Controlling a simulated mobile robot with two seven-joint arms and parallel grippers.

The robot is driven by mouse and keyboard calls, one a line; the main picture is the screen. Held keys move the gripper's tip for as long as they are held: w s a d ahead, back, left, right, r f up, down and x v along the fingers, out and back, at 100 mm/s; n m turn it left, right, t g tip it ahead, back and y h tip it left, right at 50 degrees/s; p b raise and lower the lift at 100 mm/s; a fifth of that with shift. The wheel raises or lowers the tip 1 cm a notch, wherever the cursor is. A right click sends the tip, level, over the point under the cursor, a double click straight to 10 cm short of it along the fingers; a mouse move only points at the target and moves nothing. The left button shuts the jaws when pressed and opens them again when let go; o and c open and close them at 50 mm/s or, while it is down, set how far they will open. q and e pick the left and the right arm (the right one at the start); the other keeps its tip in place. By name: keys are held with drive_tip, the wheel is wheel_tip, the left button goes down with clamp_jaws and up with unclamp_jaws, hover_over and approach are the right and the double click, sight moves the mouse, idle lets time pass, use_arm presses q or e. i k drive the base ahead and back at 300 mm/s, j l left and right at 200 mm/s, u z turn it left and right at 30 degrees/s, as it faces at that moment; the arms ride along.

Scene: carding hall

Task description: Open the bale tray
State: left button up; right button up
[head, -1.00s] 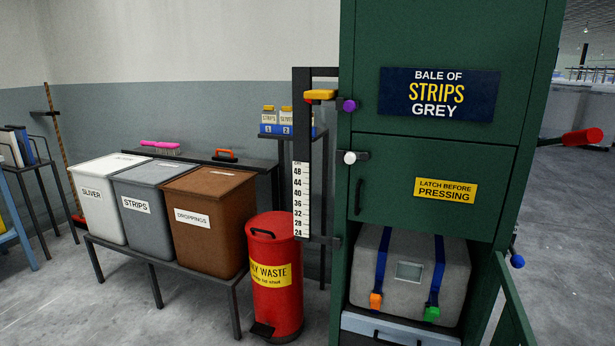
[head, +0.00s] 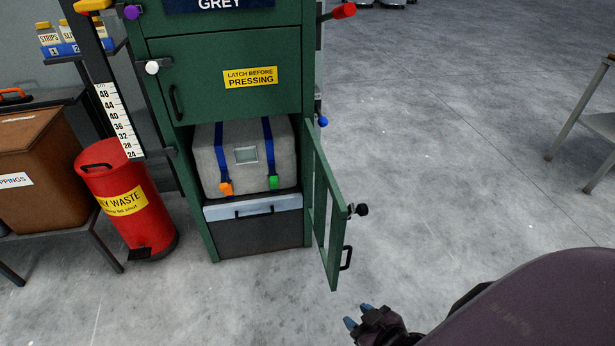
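The bale tray (head: 222,212) is a light grey-blue drawer front with a dark handle (head: 254,213), low in the green press. It looks pushed in, below the grey bale (head: 210,165) with blue straps and orange and green buckles. The press's lower green door (head: 326,215) stands swung open to the right of the tray. My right gripper (head: 358,315) has blue fingertips, spread apart with nothing between them. It is at the bottom, in front of and to the right of the open door, apart from everything. My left gripper is outside the view.
A red waste bin (head: 130,222) stands left of the press, beside a brown droppings bin (head: 40,185) on a stand. The floor (head: 450,150) right of the door is clear up to a table (head: 600,125) at the right edge.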

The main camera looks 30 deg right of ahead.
sight(252, 197)
drive_tip(key=k+l+z, duration=0.1)
drive_tip(key=l, duration=1.85)
drive_tip(key=i+j, duration=0.15)
drive_tip(key=j, duration=0.25)
drive_tip(key=i+j, duration=0.1)
drive_tip(key=j, duration=0.3)
drive_tip(key=i+j, duration=0.15)
drive_tip(key=j, duration=0.2)
drive_tip(key=i+j, duration=0.1)
drive_tip(key=j, duration=0.3)
drive_tip(key=i+j+z, duration=0.1)
drive_tip(key=j, duration=0.3)
drive_tip(key=i+j, duration=0.15)
drive_tip(key=j, duration=0.25)
drive_tip(key=i+j, duration=0.1)
drive_tip(key=j, duration=0.3)
